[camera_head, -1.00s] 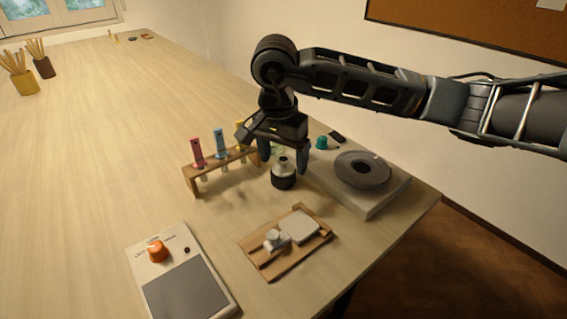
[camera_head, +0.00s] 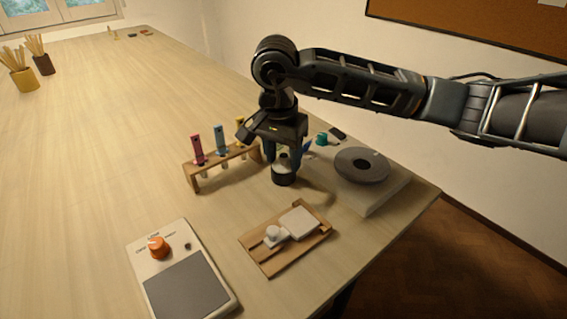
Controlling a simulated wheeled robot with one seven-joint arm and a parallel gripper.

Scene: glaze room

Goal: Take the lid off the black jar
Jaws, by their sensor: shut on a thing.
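The black jar (camera_head: 284,180) stands upright on the table, between the tube rack and the grey wheel. Its dark lower body shows below my gripper. Its pale lid (camera_head: 283,161) shows between the fingers. My gripper (camera_head: 283,157) points down over the jar and is shut on the lid. The fingers hide part of the lid and its top. The lid appears to sit on the jar still; I see no clear gap.
A wooden rack (camera_head: 194,179) with coloured tubes stands close left. A grey wheel (camera_head: 362,165) on a pale base is close right. A wooden board (camera_head: 270,264) with white parts and a device with an orange knob (camera_head: 158,247) lie in front.

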